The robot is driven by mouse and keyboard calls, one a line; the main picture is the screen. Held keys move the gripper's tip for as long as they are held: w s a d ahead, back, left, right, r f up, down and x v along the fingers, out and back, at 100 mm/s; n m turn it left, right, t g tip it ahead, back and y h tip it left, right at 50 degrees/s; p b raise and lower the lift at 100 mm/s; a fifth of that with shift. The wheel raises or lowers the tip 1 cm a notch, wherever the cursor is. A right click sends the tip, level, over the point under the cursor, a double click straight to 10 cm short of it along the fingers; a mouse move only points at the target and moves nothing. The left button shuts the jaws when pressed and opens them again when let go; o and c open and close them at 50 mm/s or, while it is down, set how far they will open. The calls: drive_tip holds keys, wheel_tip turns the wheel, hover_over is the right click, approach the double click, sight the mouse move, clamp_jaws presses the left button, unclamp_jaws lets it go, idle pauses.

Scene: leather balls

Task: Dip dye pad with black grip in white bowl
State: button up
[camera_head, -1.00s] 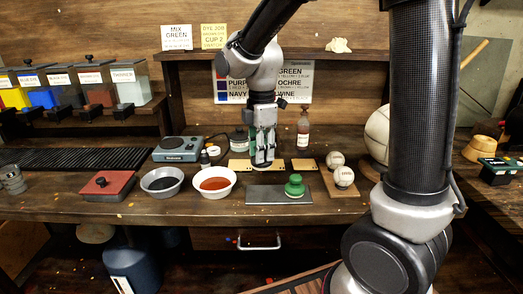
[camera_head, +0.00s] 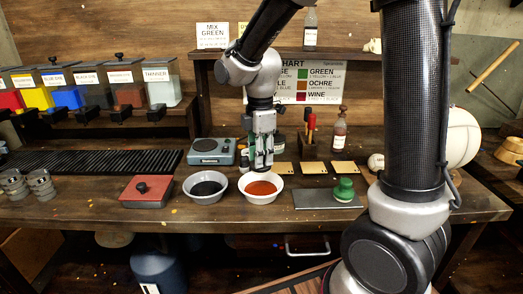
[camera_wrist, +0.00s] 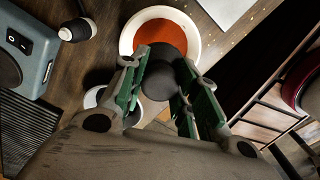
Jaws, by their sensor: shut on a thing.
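The white bowl (camera_head: 261,199) stands on the bench with orange-red liquid in it. It also shows at the top of the wrist view (camera_wrist: 195,30). My gripper (camera_head: 263,163) points down just above the bowl's back side in the head view. In the wrist view its green-padded fingers are shut on a dark round piece (camera_wrist: 163,74), which I take for the dye pad's black grip. This piece overlaps the near part of the bowl and liquid. The pad's underside is hidden, and I cannot tell whether it touches the liquid.
A grey bowl (camera_head: 206,200) of dark liquid stands close left of the white one. A green knob (camera_head: 344,190) sits on a dark plate at right. A scale (camera_head: 212,151) is behind.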

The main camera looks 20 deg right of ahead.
drive_tip(key=shift+f, duration=3.95)
drive_tip(key=shift+r, duration=3.3)
drive_tip(key=shift+r, duration=0.1)
drive_tip(key=shift+r, duration=1.9)
